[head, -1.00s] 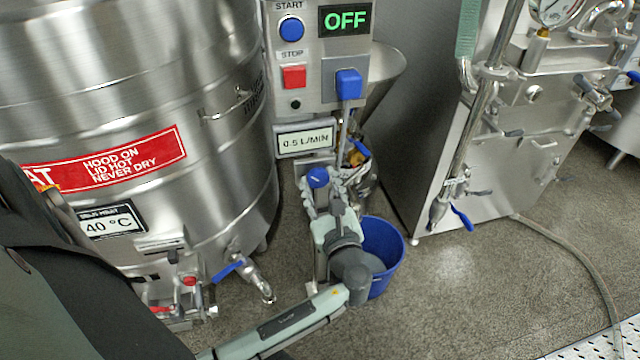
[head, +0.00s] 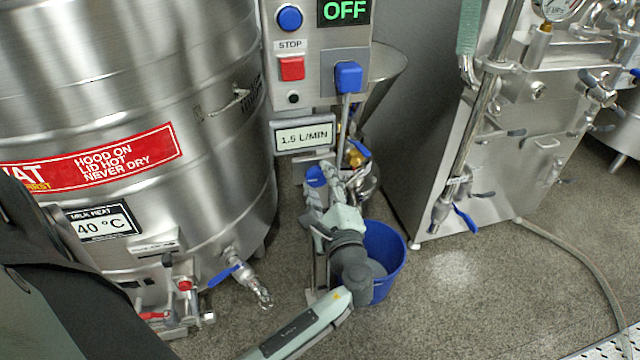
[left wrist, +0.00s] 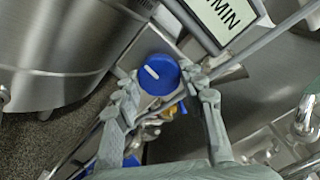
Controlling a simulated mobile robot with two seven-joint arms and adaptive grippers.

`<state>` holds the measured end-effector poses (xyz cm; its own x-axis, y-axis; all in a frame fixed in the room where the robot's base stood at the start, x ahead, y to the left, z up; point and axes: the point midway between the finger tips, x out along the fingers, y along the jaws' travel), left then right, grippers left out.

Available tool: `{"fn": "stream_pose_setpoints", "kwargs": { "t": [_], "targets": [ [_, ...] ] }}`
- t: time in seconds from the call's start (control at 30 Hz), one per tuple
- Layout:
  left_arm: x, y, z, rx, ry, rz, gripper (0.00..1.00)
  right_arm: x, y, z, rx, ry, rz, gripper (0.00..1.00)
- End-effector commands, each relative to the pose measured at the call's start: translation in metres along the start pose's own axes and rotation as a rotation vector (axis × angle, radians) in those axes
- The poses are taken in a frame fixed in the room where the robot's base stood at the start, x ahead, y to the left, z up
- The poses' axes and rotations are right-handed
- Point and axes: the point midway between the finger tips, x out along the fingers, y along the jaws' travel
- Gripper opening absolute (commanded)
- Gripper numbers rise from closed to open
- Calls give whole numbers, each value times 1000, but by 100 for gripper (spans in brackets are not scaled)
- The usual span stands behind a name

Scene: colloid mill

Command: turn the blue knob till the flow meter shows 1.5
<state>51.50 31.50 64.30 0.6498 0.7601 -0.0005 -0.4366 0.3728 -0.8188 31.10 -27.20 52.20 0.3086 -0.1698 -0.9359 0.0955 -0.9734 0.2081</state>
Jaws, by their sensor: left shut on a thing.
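The blue knob (head: 316,176) sits below the flow meter, partly hidden by my gripper in the head view. In the left wrist view the knob (left wrist: 160,80) shows a white mark pointing to the upper left. The flow meter display (head: 304,137) reads 1.5 L/MIN. My left gripper (head: 325,188) is shut on the blue knob, with one finger on each side of it in the left wrist view (left wrist: 166,96). My right gripper is not in view.
Above the meter, the panel has a blue start button (head: 289,18), a red stop button (head: 291,68) and a screen reading OFF (head: 343,10). A steel vat (head: 150,90) stands at left. A blue bucket (head: 391,262) stands behind my arm. A steel machine (head: 520,130) stands at right.

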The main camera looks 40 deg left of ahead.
Motion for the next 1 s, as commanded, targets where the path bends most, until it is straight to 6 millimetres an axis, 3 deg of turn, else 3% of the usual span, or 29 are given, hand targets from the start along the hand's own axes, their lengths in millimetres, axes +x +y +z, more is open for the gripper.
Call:
{"fn": "stream_pose_setpoints", "kwargs": {
  "t": [0.5,0.53,0.67,1.0],
  "targets": [
    [2,-2,2,-20,-5,-3,11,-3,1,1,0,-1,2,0],
    [2,-2,2,-20,-5,-3,44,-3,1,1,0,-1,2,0],
    [1,-1,2,-19,-4,-2,60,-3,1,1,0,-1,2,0],
    [0,-3,2,-20,-2,-1,61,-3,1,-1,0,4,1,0]
  ]
}}
